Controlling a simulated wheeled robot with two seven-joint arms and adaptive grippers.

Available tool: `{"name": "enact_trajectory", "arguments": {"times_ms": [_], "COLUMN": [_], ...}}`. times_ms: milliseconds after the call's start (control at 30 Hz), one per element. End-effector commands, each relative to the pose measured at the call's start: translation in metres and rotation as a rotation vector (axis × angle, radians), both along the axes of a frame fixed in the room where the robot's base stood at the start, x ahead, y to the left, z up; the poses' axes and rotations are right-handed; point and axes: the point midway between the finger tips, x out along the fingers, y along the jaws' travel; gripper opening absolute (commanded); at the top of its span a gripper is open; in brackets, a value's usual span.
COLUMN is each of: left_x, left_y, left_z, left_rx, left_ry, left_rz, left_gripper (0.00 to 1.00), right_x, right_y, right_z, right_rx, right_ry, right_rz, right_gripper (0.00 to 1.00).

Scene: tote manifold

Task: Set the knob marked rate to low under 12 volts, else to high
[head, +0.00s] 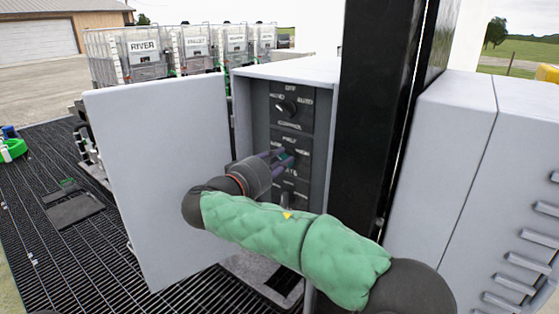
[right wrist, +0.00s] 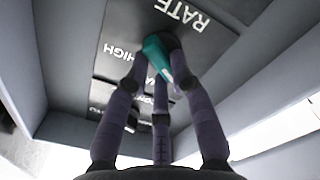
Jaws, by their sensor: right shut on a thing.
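The rate knob (right wrist: 153,50) is teal and sits on a dark panel plate in an open grey cabinet (head: 318,135). In the right wrist view, the RATE label (right wrist: 184,14) and HIGH label (right wrist: 122,54) appear upside down beside it. Another label is partly hidden by the fingers. My right gripper (head: 283,160) reaches into the cabinet, its fingers (right wrist: 160,66) closed around the knob. I cannot tell clearly which setting the knob points to. A black knob (head: 286,107) sits on the plate above. No readable voltage display shows. My left gripper is out of view.
The cabinet door (head: 165,170) stands open to the left. A black post (head: 385,110) and a grey box (head: 445,170) stand right of the cabinet. Labelled totes, one reading RIVER (head: 144,47), stand behind. The floor is dark grating (head: 75,250).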

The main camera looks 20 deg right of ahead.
Motion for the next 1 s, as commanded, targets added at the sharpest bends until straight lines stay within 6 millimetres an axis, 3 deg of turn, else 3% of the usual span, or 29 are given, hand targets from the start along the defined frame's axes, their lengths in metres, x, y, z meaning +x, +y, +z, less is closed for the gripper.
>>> {"name": "enact_trajectory", "arguments": {"times_ms": [567,600,667,1000], "left_x": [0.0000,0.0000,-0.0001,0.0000], "left_y": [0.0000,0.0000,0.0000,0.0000], "left_z": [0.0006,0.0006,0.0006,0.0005], "left_rx": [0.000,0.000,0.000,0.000], "left_ry": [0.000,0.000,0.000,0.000], "left_rz": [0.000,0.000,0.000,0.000], "left_gripper": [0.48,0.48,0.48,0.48], "right_x": [0.0004,0.0004,0.0004,-0.0001], "right_y": [0.0002,0.0002,0.0002,0.0007], "right_z": [0.0001,0.0001,0.0001,0.0000], "right_rx": [-0.023,-0.023,-0.023,-0.021], "right_ry": [0.028,0.028,0.028,0.027], "right_rz": [0.000,0.000,0.000,0.000], "right_gripper": [0.00,0.29,0.46,0.48]}}
